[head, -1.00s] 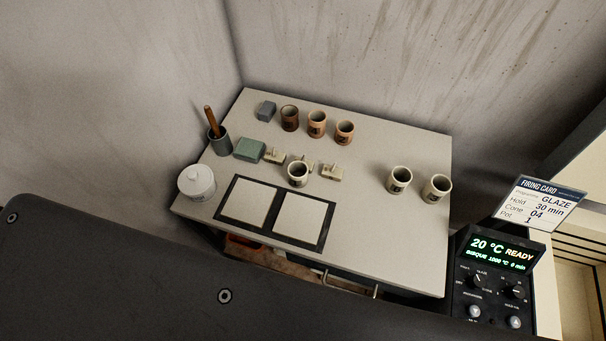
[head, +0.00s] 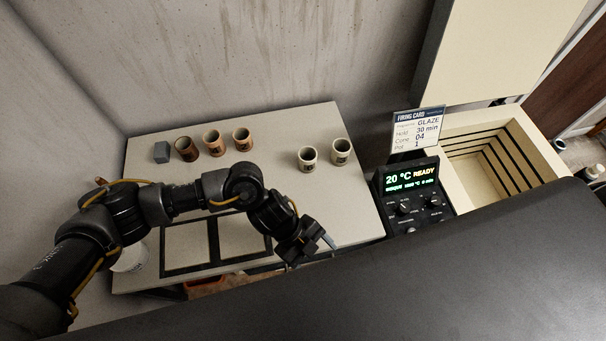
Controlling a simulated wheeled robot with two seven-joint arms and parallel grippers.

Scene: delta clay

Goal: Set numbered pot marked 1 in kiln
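Three brown pots, a dark one (head: 186,149), a middle one (head: 214,144) and a right one (head: 243,140), stand in a row at the back of the table (head: 290,119). Two pale pots, one on the left (head: 308,158) and one on the right (head: 341,151), stand upright near the table's right side. Marks on the pots are too small to read. The kiln (head: 464,128) is at the right, its slatted chamber open and apparently empty where visible. My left gripper (head: 318,243) hangs over the table's front right, apart from the pots; its opening is unclear. My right gripper is out of view.
The firing card (head: 418,130) reads Glaze, pot 1. The controller (head: 412,196) reads 20 °C READY, between table and kiln. A grey block (head: 161,152) sits at the back left. Two framed pale tiles (head: 187,243) lie at the front. My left arm hides the table's middle.

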